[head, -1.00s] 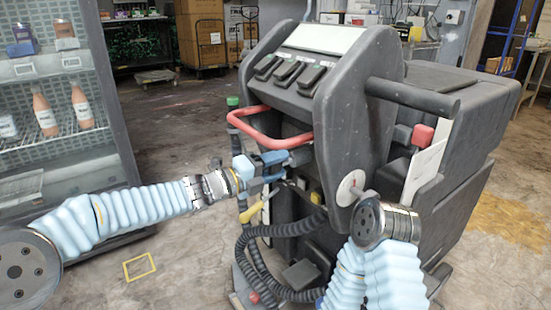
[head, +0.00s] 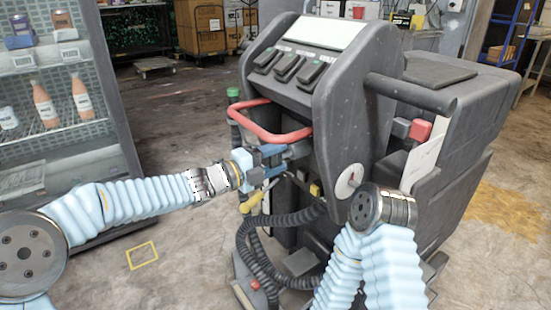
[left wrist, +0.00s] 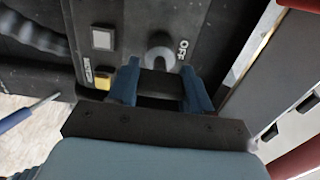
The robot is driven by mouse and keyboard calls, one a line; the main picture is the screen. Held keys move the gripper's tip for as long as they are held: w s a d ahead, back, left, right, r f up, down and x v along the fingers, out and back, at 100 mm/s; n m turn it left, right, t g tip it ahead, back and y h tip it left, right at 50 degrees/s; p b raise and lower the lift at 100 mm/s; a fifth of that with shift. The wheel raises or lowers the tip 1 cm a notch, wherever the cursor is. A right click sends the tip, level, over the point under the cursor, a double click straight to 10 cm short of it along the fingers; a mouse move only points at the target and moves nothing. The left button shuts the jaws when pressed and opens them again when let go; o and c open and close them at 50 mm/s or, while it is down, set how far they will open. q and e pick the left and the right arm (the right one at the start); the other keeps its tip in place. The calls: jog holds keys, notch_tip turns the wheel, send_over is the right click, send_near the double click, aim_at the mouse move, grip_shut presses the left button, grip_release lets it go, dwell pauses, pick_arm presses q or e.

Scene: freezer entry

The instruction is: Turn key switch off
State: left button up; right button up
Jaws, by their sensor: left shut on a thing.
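The key switch (left wrist: 160,56) shows in the left wrist view as a grey round fitting on a dark panel, with the word OFF printed beside it. My left gripper (left wrist: 162,88) has its two blue fingers closed on a dark piece in front of the switch, which looks like the key. How far the key is turned cannot be told. In the head view my left gripper (head: 280,162) is at the dark floor machine (head: 345,110), below its red handle. My right arm comes in at the lower right, and its gripper is not visible.
The red loop handle (head: 268,128) is just above my left gripper. Black hoses (head: 262,262) and a yellow lever (head: 250,202) hang below it. A glass-front cabinet (head: 120,165) stands at the left. A yellow button (left wrist: 104,80) is beside the switch. Open floor lies behind.

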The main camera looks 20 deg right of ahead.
pick_arm(q)
jog(key=o, duration=1.1)
jog(key=shift+c, duration=0.2)
jog(key=b+v, duration=0.1)
jog(key=v, duration=1.2)
jog(key=shift+a, duration=0.4)
jog(key=shift+s, duration=0.1)
